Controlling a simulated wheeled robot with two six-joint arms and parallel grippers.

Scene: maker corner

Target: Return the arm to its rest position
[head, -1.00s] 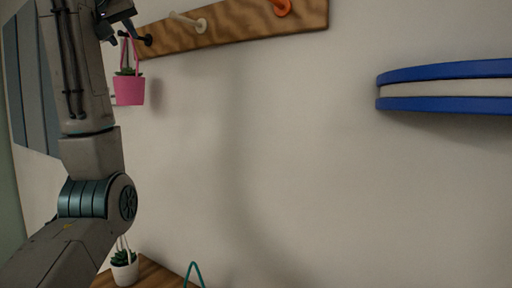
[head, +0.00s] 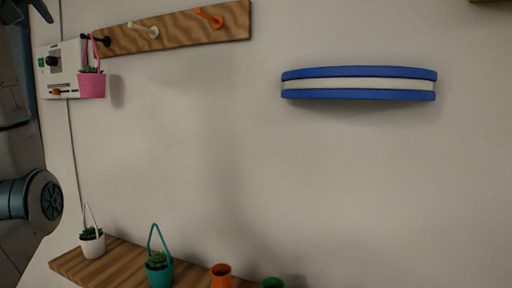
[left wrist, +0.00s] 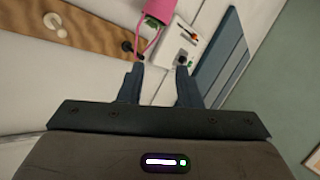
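My left arm stands at the left edge of the head view. Its gripper (head: 30,8) is in the top left corner there, partly cut off. In the left wrist view the two fingers (left wrist: 157,84) are apart with nothing between them. A pink pot (head: 92,85) with a plant hangs by its pink handle from the black peg at the left end of the wooden rack (head: 180,30). The pot (left wrist: 160,9) and its handle show beyond the fingers in the left wrist view, apart from them. My right gripper is not in view.
A white panel (head: 57,52) with a knob and a slider is on the wall behind the pot. A blue and white shelf (head: 360,83) is on the right. A wooden shelf (head: 120,262) below bears a white pot (head: 92,246), a teal pot (head: 159,274) and an orange pot (head: 221,276).

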